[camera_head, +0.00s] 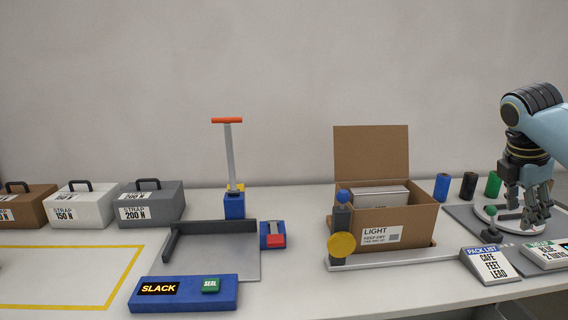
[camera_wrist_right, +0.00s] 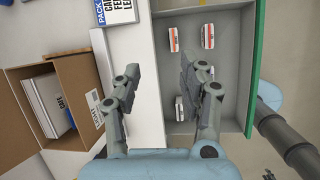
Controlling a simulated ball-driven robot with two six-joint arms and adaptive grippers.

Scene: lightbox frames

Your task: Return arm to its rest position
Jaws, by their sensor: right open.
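My right arm (camera_head: 540,125) comes in from the right edge in the head view. Its gripper (camera_head: 532,222) points down, its fingers apart and empty, above a round white dish on the right side of the table. In the right wrist view the fingers (camera_wrist_right: 143,55) are spread with nothing between them. Below them lie a white surface and a grey tray (camera_wrist_right: 217,110) with a green edge. My left gripper shows in neither view.
An open cardboard box (camera_head: 418,213) stands left of the gripper and holds white packs. A pack list sign (camera_head: 490,265) stands in front. Three cylinders, one blue (camera_head: 442,187), stand behind. Small packs (camera_wrist_right: 208,36) lie in the tray. A strapping tool (camera_head: 234,205) stands mid-table.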

